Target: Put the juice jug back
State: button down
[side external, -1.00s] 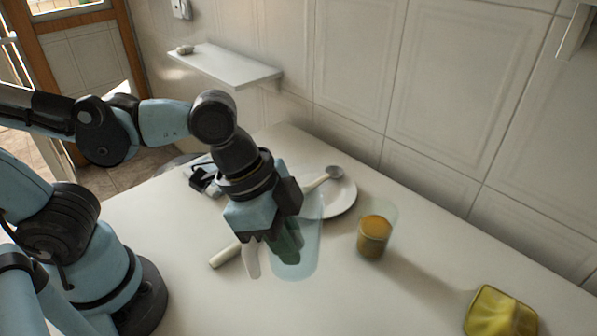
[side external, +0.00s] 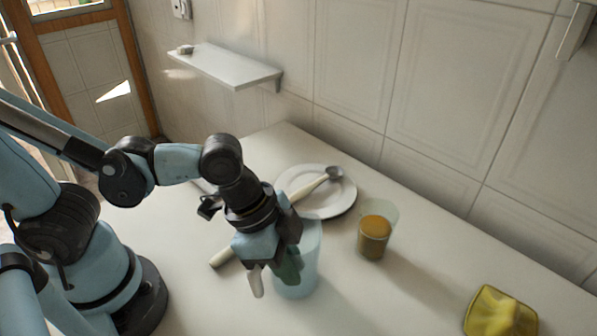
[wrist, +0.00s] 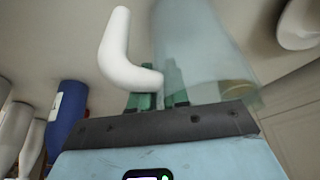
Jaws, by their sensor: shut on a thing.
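The juice jug (side external: 307,265) is a pale blue, see-through vessel, roughly upright over the white counter in the side view. I cannot tell whether its base touches the counter. A pale, bent piece that looks like its handle (side external: 256,282) shows at its left, and larger in the wrist view (wrist: 120,55). My gripper (side external: 283,268) is shut on the jug, its green fingers against the jug's side. In the wrist view my gripper (wrist: 160,101) is at the jug's (wrist: 200,50) near end; the exact contact is partly hidden.
A glass of orange juice (side external: 374,240) stands right of the jug. A white plate (side external: 300,180) lies behind it, with a long-handled spoon (side external: 318,185) across it. A yellow item (side external: 500,312) is at front right. A wall shelf (side external: 225,66) hangs above. Counter between glass and yellow item is clear.

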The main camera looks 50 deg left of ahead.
jog(key=shift+f, duration=0.1)
jog(key=c, duration=1.1)
grip_release()
jog(key=shift+v, duration=6)
jog(key=w+a+f+n+t+y, duration=0.3)
jog(key=w+a+n, duration=0.6)
jog(key=a, duration=0.5)
jog(key=shift+f+n+t, duration=0.3)
jog(key=shift+n+t, duration=0.4)
jog(key=shift+n, duration=0.3)
jog(key=shift+d, duration=0.1)
